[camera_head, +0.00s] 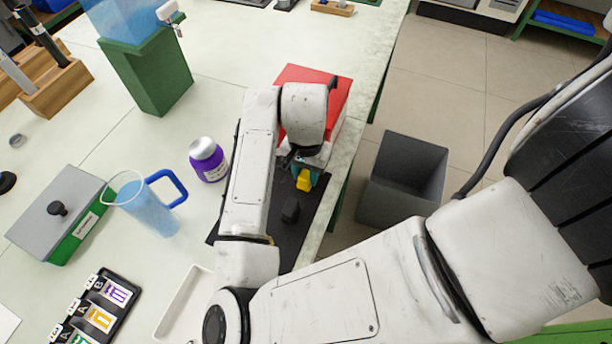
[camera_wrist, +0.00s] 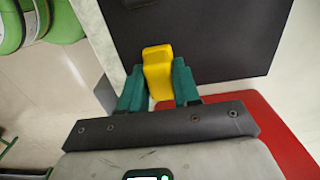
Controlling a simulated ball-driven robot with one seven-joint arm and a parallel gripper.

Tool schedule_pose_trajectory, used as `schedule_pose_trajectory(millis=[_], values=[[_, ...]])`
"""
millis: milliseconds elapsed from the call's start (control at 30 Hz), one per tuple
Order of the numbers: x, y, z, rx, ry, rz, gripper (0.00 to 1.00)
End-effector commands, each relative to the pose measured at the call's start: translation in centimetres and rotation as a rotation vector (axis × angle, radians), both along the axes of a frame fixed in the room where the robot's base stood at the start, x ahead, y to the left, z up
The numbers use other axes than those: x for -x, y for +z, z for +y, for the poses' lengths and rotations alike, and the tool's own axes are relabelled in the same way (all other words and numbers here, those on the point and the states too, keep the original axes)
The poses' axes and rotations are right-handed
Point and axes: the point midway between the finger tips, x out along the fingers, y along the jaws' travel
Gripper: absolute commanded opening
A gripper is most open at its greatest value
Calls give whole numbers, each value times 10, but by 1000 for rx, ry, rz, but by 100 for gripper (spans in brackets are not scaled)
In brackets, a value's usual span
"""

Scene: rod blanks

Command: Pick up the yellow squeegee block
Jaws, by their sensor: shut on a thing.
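The yellow squeegee block (camera_wrist: 157,72) sits between the two teal fingers of my gripper (camera_wrist: 159,88) in the wrist view, with a finger against each side. My gripper is shut on it. In the head view the block (camera_head: 304,182) is a small yellow shape at my gripper (camera_head: 306,178), over the right side of the dark mat (camera_head: 313,216). My arm hides part of the mat. I cannot tell whether the block touches the mat or is lifted off it.
A black block (camera_head: 290,210) lies on the mat close to my gripper. A red-topped box (camera_head: 330,88) stands just behind. A purple jar (camera_head: 208,160) and a blue-handled jug (camera_head: 148,205) stand to the left. A grey bin (camera_head: 402,178) stands on the floor past the table's right edge.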

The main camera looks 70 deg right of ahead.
Motion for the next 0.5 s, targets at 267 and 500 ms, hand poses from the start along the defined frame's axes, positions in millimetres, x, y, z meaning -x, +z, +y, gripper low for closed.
schedule_pose_trajectory(millis=[267,500], values=[[0,1,0,-1,0,0,1],[-1,20,0,1,-1,-2,1]])
